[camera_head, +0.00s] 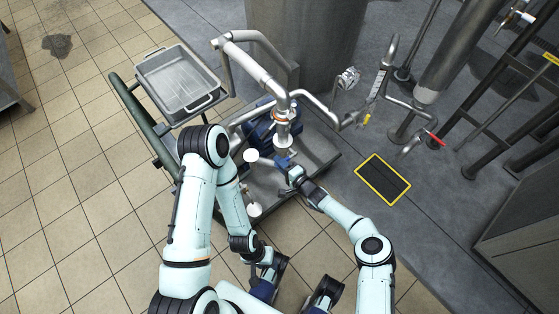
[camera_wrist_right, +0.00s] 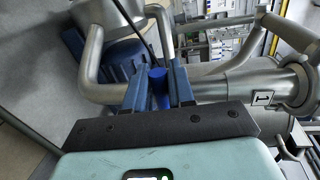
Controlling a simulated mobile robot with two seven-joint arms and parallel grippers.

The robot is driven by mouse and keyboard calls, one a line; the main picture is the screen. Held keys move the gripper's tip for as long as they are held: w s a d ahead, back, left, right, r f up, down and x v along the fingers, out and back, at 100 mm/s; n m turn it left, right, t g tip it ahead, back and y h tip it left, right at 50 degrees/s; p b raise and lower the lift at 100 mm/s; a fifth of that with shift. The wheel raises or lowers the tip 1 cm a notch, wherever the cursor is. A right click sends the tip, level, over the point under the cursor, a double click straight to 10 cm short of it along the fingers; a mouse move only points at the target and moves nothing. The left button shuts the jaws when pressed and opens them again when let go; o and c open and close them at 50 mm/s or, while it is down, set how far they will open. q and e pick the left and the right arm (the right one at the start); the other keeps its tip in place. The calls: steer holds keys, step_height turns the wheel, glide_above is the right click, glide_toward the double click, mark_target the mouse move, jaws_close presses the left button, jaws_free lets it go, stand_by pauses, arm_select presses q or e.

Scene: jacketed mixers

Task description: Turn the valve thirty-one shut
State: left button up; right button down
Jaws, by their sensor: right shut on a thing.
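My right gripper (camera_head: 284,161) is at the pipework above the pump skid. In the right wrist view its two blue fingers (camera_wrist_right: 157,88) are shut on a blue handle (camera_wrist_right: 159,86), whose end shows between them. I take this handle to be the valve's, but no number thirty-one can be read on it. The valve body is mostly hidden behind the gripper. A white label (camera_wrist_right: 262,98) on the steel pipe beside it has a mark I cannot read surely. My left arm is folded back near my base; its gripper (camera_head: 268,274) is away from the pipework, its fingers unclear.
A vertical steel pipe (camera_head: 282,125) stands close to my right gripper. A metal tray (camera_head: 180,82) is on a cart at the left. A red handle (camera_head: 434,139) and a yellow handle (camera_head: 366,119) are on piping at right. A yellow-edged floor grate (camera_head: 383,180) lies beside my right forearm.

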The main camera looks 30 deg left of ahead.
arm_select(q)
steer(key=shift+s+r, duration=0.1)
steer(key=shift+r, duration=0.15)
arm_select(e)
steer(key=shift+f+n, duration=0.25)
steer(key=shift+n, duration=0.05)
steer(key=shift+d+f, duration=0.1)
steer(key=c, duration=1.1)
jaws_free()
steer(key=shift+s+d+r+p, duration=0.1)
steer(key=shift+d+r+p, duration=0.15)
steer(key=shift+p, duration=0.25)
arm_select(q)
steer(key=shift+g, duration=0.5)
steer(key=r+p, duration=0.1)
steer(key=s+r+p, duration=0.1)
steer(key=r+p, duration=0.1)
steer(key=s+r+p, duration=0.1)
steer(key=p, duration=0.1)
steer(key=shift+r, duration=0.25)
arm_select(e)
steer(key=v, duration=1.2)
steer(key=shift+s+d, duration=0.2)
steer(key=shift+d, duration=0.1)
